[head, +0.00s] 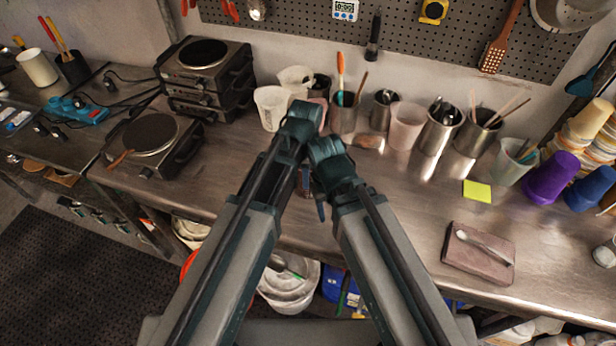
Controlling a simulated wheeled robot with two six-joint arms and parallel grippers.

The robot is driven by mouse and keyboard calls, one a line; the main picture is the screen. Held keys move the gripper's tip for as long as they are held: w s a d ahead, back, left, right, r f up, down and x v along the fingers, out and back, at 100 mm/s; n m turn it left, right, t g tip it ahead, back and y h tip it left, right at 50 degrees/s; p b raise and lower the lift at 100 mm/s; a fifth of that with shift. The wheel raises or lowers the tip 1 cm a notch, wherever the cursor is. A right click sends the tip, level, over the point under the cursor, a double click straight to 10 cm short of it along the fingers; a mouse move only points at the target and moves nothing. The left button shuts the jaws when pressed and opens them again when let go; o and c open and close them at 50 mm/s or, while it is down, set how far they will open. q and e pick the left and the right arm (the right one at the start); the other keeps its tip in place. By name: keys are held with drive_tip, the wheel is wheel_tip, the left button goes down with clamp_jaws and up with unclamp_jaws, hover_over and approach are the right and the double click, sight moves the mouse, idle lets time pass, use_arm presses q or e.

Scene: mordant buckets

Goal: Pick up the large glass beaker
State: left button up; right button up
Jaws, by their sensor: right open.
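I cannot pick out the large glass beaker with certainty. A clear, glass-like vessel (511,165) with utensils in it stands on the right of the steel bench, and a pinkish translucent cup (405,127) stands near the bench's middle. My arms meet at the middle of the bench, well left of the clear vessel. My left gripper (303,116) is the higher one; its fingers are hard to make out. My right gripper (320,203) is partly hidden by its wrist, open, with nothing seen in it.
White plastic beakers (271,107) stand behind my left gripper. Steel pots with tools (440,130) line the back. Hot plates (150,136) are at left. A brown block with a spoon (470,258) and yellow notes (477,191) lie at right. The bench between is mostly clear.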

use_arm(q)
wheel_tip(320, 180, down, 4)
drive_tip(key=b, duration=0.3)
drive_tip(key=shift+s+d, duration=0.1)
drive_tip(key=shift+d, duration=0.05)
use_arm(e)
wheel_tip(320, 180, down, 4)
drive_tip(key=shift+f, duration=0.1)
use_arm(q)
drive_tip(key=shift+r, duration=0.1)
use_arm(e)
drive_tip(key=shift+r, duration=0.2)
use_arm(q)
drive_tip(key=shift+c, duration=0.3)
clamp_jaws()
